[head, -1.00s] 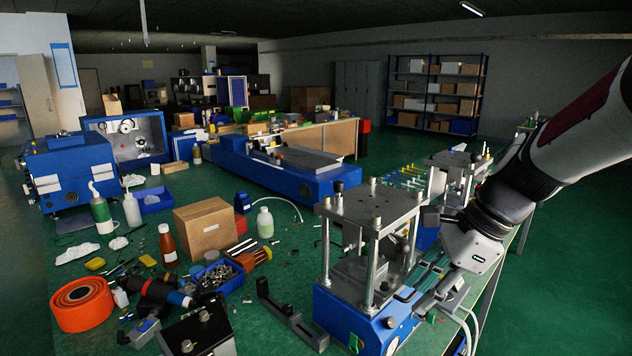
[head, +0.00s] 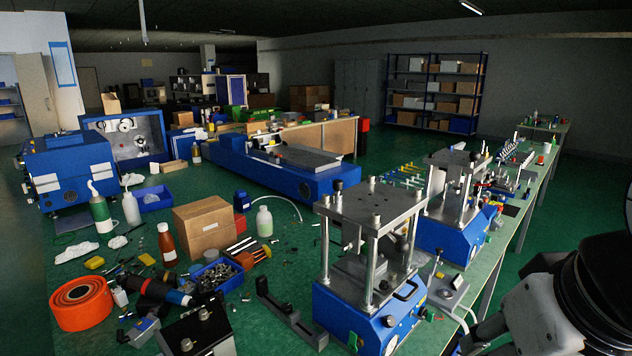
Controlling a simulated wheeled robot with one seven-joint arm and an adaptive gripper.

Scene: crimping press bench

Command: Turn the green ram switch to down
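The near press (head: 372,210) has a steel frame on a blue base (head: 340,318) at the bench's front right. A small green part (head: 354,342) shows at the front of that base, low in the head view. It may be the green ram switch, but it is too small to read its setting. A dark, rounded part of my arm (head: 590,290) fills the lower right corner, to the right of the press and apart from it. My gripper's fingers do not show.
A small grey box (head: 447,291) with a knob sits right of the press. A second press (head: 455,205) stands behind it. An orange tape roll (head: 81,303), a cardboard box (head: 204,227), bottles and loose tools crowd the left. Green floor is free right of the bench.

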